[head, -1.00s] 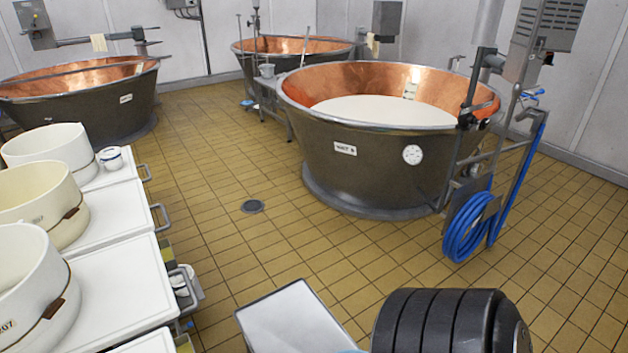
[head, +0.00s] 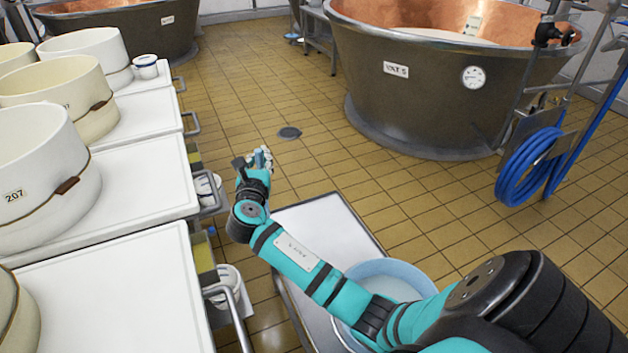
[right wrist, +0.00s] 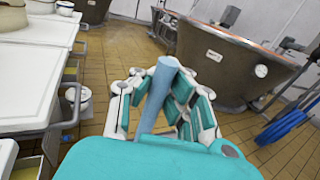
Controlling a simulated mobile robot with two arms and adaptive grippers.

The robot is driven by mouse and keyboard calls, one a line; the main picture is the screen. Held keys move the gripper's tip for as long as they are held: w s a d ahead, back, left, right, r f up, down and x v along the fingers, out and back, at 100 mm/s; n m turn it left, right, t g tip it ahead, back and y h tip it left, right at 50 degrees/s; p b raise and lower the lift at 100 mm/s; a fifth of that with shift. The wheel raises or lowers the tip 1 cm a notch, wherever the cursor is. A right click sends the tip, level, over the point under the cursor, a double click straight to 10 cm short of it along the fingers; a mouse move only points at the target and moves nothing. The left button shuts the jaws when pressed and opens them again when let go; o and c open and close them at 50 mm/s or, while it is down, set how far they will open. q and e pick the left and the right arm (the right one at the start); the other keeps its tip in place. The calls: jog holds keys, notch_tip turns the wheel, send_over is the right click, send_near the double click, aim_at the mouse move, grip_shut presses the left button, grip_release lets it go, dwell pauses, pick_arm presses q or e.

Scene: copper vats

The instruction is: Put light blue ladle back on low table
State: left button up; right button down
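My right gripper (head: 256,165) is above the floor, just beyond the far left corner of the low table (head: 318,222). In the right wrist view its fingers (right wrist: 157,80) are closed around the blue shaft of the light blue ladle (right wrist: 157,98). The ladle's bowl cannot be made out. The low table has a pale top with a metal edge; my right arm crosses over it and hides part of it. My left gripper is not in view.
A light blue basin (head: 385,267) with pale contents stands on the low table, partly behind my arm. White tables (head: 125,295) with cheese moulds (head: 40,185) line the left. A copper vat (head: 430,105) and a blue hose (head: 525,165) are ahead. The far part of the low table is bare.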

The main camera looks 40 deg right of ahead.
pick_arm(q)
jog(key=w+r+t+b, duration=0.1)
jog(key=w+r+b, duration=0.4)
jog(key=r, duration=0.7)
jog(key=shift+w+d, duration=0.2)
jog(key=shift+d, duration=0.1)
pick_arm(e)
jog(key=w+d+f, duration=0.2)
jog(key=d, duration=0.7)
jog(key=w+d+f+m+g+h, duration=0.1)
jog(key=d+f, duration=0.2)
jog(key=d, duration=0.7)
jog(key=shift+w, duration=0.4)
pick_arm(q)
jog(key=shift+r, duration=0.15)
pick_arm(e)
jog(key=shift+d+f, duration=0.1)
jog(key=shift+f, duration=0.1)
jog(key=c, duration=1.5)
grip_release()
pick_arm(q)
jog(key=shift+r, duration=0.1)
